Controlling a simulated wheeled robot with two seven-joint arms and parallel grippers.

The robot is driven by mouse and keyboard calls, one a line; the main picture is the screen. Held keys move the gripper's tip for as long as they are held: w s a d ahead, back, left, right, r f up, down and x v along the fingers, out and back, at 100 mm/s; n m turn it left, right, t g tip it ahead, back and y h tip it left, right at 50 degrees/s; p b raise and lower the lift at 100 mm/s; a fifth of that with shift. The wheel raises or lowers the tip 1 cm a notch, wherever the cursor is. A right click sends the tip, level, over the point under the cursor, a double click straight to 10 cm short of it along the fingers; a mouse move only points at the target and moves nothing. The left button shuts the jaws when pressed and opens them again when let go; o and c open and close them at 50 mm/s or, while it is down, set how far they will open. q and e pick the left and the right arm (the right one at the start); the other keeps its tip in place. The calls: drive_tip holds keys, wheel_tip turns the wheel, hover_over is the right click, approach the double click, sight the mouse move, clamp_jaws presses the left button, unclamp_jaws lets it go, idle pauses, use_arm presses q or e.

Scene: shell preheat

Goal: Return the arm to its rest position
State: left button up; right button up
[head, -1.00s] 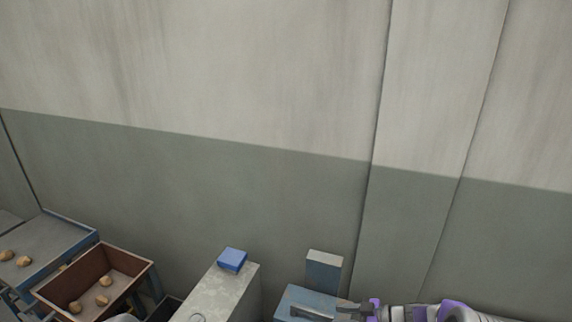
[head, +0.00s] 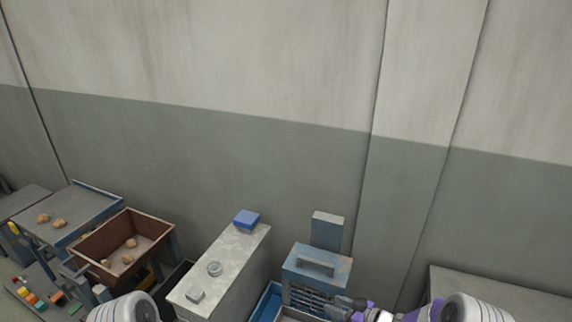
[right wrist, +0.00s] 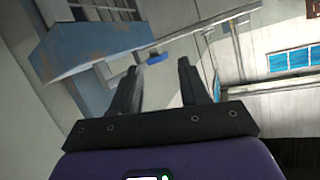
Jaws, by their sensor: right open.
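My right gripper (head: 350,303) is at the bottom of the head view, beside the front of a blue machine with a top handle (head: 317,264). In the right wrist view its two dark fingers (right wrist: 155,85) stand apart with nothing between them. The blue machine (right wrist: 85,45) fills the upper left of that view, close to the fingers; whether they touch cannot be told. Rounded white links of my arms show at the bottom left and bottom right of the head view. My left gripper is not visible.
A grey cabinet (head: 205,285) with a blue block (head: 247,219) stands left of the machine. A brown bin (head: 150,228) and a blue-edged table (head: 95,204) hold brown lumps. A grey surface (head: 480,288) lies at right. A wall closes the back.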

drive_tip(key=s+a+f+m+g+h, duration=0.25)
drive_tip(key=s+f+m+h, duration=0.35)
drive_tip(key=s+f, duration=0.4)
drive_tip(key=s+a+f+m+g, duration=0.2)
drive_tip(key=s+f+g, duration=0.1)
drive_tip(key=s, duration=0.6)
drive_tip(key=s+a+f+m+g+b, duration=0.1)
drive_tip(key=s+f+m+g, duration=0.1)
drive_tip(key=s, duration=0.7)
drive_tip(key=shift+s+a+f+g, duration=0.4)
drive_tip(key=shift+f+g, duration=0.25)
drive_tip(key=shift+f, duration=0.05)
